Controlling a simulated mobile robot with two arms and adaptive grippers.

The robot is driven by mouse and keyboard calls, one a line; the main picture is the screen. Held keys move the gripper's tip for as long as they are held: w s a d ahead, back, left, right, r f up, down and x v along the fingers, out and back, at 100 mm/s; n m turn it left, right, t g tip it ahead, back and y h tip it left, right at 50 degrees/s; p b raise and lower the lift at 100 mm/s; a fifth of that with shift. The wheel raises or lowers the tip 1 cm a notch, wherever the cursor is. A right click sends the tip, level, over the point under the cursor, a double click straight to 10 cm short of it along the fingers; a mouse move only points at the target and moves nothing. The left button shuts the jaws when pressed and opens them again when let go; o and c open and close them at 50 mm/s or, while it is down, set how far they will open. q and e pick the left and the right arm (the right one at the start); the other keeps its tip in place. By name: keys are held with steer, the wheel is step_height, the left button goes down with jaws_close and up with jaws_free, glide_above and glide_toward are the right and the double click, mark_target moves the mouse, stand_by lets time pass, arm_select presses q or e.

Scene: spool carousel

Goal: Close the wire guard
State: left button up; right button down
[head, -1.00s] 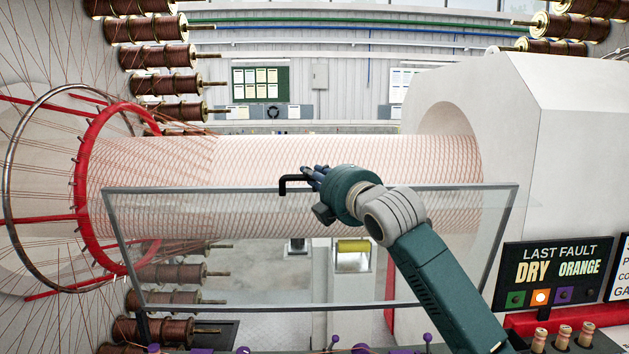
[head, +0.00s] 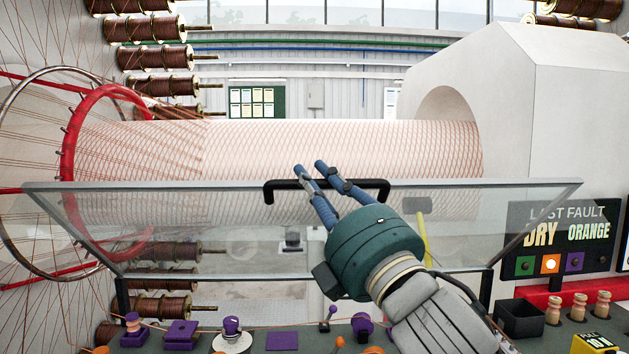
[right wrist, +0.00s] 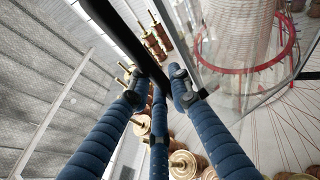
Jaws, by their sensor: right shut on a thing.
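The wire guard (head: 200,226) is a clear framed panel in front of the wire-wrapped white cylinder (head: 330,155). It leans, its wide upper edge nearer me and its lower edge farther back. A black bar handle (head: 375,188) sits on the upper edge. My right gripper (head: 309,170) is shut on this handle, its blue fingers crossing the bar. In the right wrist view the handle (right wrist: 118,38) runs between the fingers (right wrist: 155,88), and the clear panel (right wrist: 215,95) is at right. My left gripper is not in view.
A red ring (head: 70,150) with radiating wires and copper spools (head: 160,85) stand at left. A white housing (head: 540,110) is at right. A bench in front carries purple knobs (head: 232,325), a black box (head: 520,318) and wooden pegs (head: 578,306). A fault sign (head: 560,240) stands at right.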

steer(key=shift+s+f+b, duration=0.45)
steer(key=shift+s+f, duration=0.5)
steer(key=shift+f, duration=0.15)
